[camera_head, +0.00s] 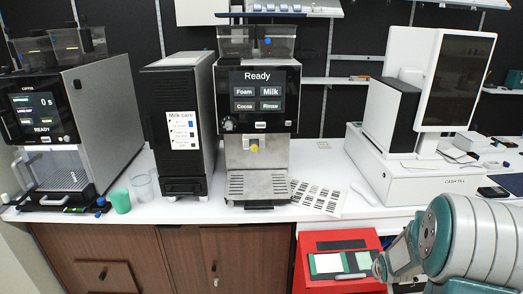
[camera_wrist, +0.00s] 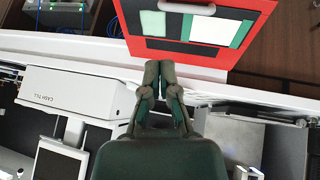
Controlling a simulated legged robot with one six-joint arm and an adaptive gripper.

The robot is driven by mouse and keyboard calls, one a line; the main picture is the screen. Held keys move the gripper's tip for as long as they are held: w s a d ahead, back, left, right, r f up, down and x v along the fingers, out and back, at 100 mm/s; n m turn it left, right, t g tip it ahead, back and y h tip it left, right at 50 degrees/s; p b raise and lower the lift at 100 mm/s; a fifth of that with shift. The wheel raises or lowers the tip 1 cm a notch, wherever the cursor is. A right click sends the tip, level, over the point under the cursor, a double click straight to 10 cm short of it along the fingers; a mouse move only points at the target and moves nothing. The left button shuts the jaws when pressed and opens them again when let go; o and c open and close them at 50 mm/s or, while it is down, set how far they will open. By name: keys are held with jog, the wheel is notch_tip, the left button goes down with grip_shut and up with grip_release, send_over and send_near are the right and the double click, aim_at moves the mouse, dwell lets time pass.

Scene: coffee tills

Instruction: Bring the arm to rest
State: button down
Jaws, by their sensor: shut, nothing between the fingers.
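My arm (camera_head: 470,240) is at the lower right of the head view, in front of the counter's right end and below the cash till (camera_head: 420,187). In that view the fingertips overlap the lower edge of the red panel (camera_wrist: 195,55), which holds white and green cards. Whether they touch it I cannot tell.
The white counter (camera_head: 240,211) carries a coffee machine (camera_head: 110,105), a black milk-care unit (camera_head: 180,100), a machine reading Ready (camera_head: 258,145), a green cup (camera_head: 120,201), a clear cup (camera_head: 142,187) and a screen (camera_head: 460,80). Brown cupboards (camera_head: 230,250) stand below.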

jog(key=s+a+r, duration=0.5)
jog(key=r, duration=0.4)
jog(key=s+a+r, duration=0.5)
jog(key=r, duration=0.4)
jog(key=s+a+r+y, duration=0.1)
jog(key=s+a+r, duration=0.2)
jog(key=s, duration=0.5)
jog(key=s+a+r+g+y, duration=0.1)
jog(key=s+a+r, duration=0.2)
jog(key=s+a, duration=0.3)
jog(key=s, duration=0.3)
jog(key=shift+a+r+m, duration=0.15)
jog(key=shift+r+m, duration=0.15)
